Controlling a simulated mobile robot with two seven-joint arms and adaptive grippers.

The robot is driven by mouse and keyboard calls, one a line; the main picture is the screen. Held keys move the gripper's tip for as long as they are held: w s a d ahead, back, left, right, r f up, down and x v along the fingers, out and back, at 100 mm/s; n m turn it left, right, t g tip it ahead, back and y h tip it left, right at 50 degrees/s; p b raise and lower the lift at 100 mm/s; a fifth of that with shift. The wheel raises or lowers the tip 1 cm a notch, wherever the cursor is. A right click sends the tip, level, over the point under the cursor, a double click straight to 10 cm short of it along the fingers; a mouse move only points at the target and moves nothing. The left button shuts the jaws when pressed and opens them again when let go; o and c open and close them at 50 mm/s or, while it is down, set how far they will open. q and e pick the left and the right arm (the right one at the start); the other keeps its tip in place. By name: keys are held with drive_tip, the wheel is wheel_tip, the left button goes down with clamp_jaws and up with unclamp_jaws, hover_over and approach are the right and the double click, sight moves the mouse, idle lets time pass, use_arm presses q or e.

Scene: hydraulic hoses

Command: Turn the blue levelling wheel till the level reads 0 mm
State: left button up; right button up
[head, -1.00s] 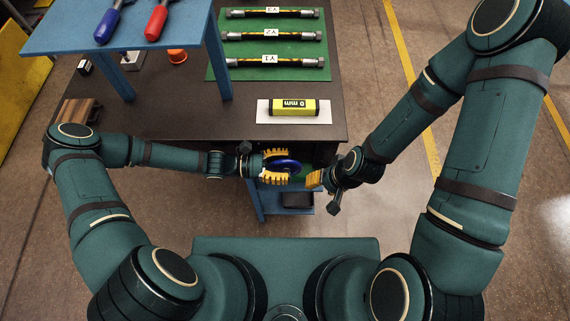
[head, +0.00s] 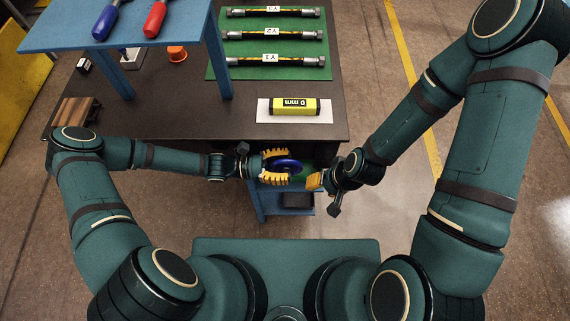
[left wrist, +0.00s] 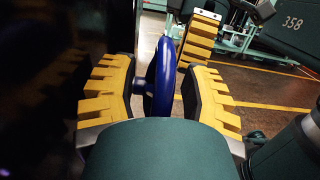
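The blue levelling wheel (head: 287,165) is at the table's front edge; it also shows nearly edge-on in the left wrist view (left wrist: 162,78). My left gripper (head: 274,166) has its yellow fingers on either side of the wheel. In the left wrist view the left gripper (left wrist: 157,92) is open, with gaps between the fingers and the wheel. The yellow level (head: 295,106) lies on a white plate on the table; its display reads 0 mm, upside down in the head view. My right gripper (head: 314,181) is just right of the wheel; its opening cannot be made out.
Several labelled hoses (head: 271,34) lie on a green mat (head: 228,82) at the back of the dark table (head: 180,110). A raised blue shelf (head: 185,35) holds a blue-handled and a red-handled tool. An orange cup (head: 177,56) stands beneath it. A lower blue shelf (head: 270,212) is below the wheel.

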use_arm(q)
drive_tip(key=a+f, duration=0.1)
drive_tip(key=a, duration=1.1)
drive_tip(key=shift+s, duration=0.1)
idle(0.5)
